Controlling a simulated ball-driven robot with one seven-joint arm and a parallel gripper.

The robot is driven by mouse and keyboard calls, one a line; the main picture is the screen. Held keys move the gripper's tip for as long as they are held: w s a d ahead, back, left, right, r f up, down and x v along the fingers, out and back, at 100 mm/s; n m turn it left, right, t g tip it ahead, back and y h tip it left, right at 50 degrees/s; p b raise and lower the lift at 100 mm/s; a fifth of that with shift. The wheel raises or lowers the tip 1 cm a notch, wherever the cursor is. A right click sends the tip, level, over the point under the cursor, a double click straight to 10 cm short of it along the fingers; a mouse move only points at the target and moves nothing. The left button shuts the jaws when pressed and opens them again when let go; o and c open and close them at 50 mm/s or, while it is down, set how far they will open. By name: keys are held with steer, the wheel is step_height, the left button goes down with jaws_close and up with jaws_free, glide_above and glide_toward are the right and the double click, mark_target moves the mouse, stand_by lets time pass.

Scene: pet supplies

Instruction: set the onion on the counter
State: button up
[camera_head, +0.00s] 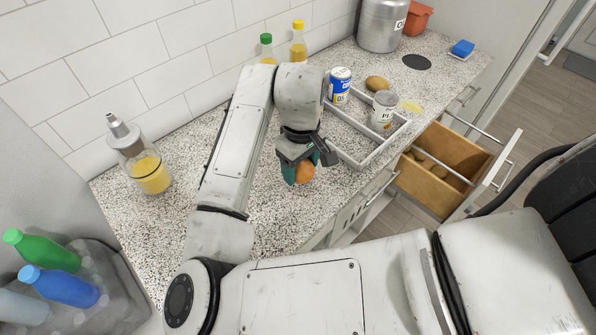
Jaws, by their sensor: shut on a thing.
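The onion (305,173) is round and orange-brown. My gripper (303,164) is shut on it, with teal fingertips on either side of it. The gripper points down over the counter (265,220), which has a speckled grey-white top. The onion is over the part of the counter left of the grey tray. I cannot tell whether its underside touches the counter, and its upper part is hidden by the gripper.
An open wooden drawer (470,160) juts out at right. A soap dispenser (150,172) stands at left. Counter near the gripper is clear.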

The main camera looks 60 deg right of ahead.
mark_target(298, 174)
steer(key=shift+w+d+f, duration=0.15)
steer(key=shift+w+f, duration=0.2)
steer(key=shift+f, duration=0.1)
steer(key=shift+w+f, duration=0.1)
steer(key=shift+f, duration=1.55)
steer(key=o, duration=1.1)
steer(key=shift+f, duration=0.1)
steer(key=shift+o, duration=0.2)
step_height(298, 174, up, 12)
steer(key=shift+d+r, duration=0.1)
steer(key=shift+r, duration=0.05)
